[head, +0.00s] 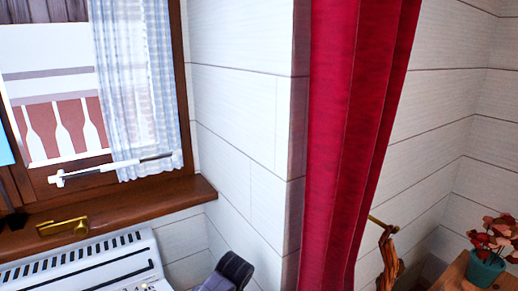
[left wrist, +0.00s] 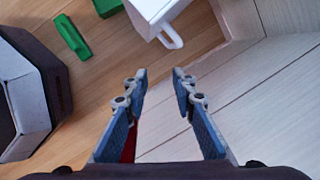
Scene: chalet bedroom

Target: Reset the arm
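My left gripper (left wrist: 160,76) shows in the left wrist view with its two blue-grey fingers apart. It is open, and no object is held between the fingers. Pale wall planks and wooden floor lie beyond the fingertips. A small strip of red shows behind the left finger; I cannot tell what it belongs to. Neither gripper can be made out in the head view. My right gripper is not in view.
A red curtain (head: 355,130) hangs beside a wall corner. A window with a wooden sill (head: 110,208) stands above a white heater (head: 80,270). A potted plant (head: 487,268) is at right. A white object with a handle (left wrist: 158,14) and a green block (left wrist: 72,37) show in the wrist view.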

